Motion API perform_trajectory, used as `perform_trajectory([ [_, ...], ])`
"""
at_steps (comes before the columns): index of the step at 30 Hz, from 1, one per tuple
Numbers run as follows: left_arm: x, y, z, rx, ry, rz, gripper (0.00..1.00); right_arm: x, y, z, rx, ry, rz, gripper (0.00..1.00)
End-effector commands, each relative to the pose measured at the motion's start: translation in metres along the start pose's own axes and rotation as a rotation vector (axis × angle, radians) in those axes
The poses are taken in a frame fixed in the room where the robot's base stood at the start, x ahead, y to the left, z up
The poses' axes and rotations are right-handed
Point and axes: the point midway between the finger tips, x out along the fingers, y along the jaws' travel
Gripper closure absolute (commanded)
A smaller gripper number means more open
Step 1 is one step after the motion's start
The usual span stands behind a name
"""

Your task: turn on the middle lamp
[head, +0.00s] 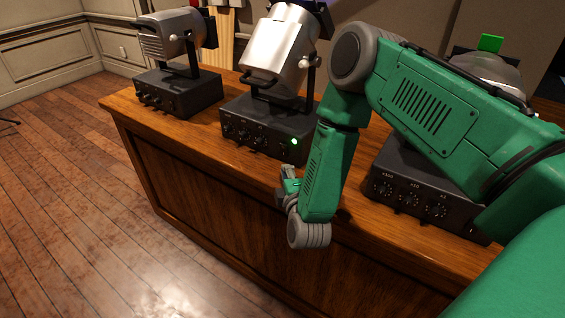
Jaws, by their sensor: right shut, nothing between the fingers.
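The middle lamp (277,50) has a silver cylindrical head on a black control box (262,126). The box has a row of knobs on its front. A small green light (295,141) glows at the right end of that front. My right gripper (288,172) is shut and empty. It is just in front of and below the box, near the desk's front edge, and appears apart from the light. My right forearm hides the right edge of the box. My left gripper is not in view.
Another lamp (172,34) on a black box (178,92) stands to the left. A third black box (412,190) with knobs stands to the right, partly behind my right arm. The wooden desk (185,122) has bare strips along its front edge and between the boxes.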

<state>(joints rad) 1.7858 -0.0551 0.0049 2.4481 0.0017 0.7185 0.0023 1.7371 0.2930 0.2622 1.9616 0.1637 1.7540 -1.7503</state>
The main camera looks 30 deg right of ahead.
Motion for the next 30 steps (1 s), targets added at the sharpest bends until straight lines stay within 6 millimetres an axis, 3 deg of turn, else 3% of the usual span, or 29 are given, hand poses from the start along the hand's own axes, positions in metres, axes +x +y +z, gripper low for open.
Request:
perform_trajectory([
  [3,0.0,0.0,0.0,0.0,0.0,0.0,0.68,-0.026,-0.001,-0.001,-0.002,0.003,-0.004,1.0],
  [10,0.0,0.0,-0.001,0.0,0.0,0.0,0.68,-0.056,-0.002,0.0,-0.001,0.0,-0.003,1.0],
  [30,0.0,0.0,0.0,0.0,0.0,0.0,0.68,-0.062,-0.001,0.0,0.002,-0.001,-0.002,1.0],
])
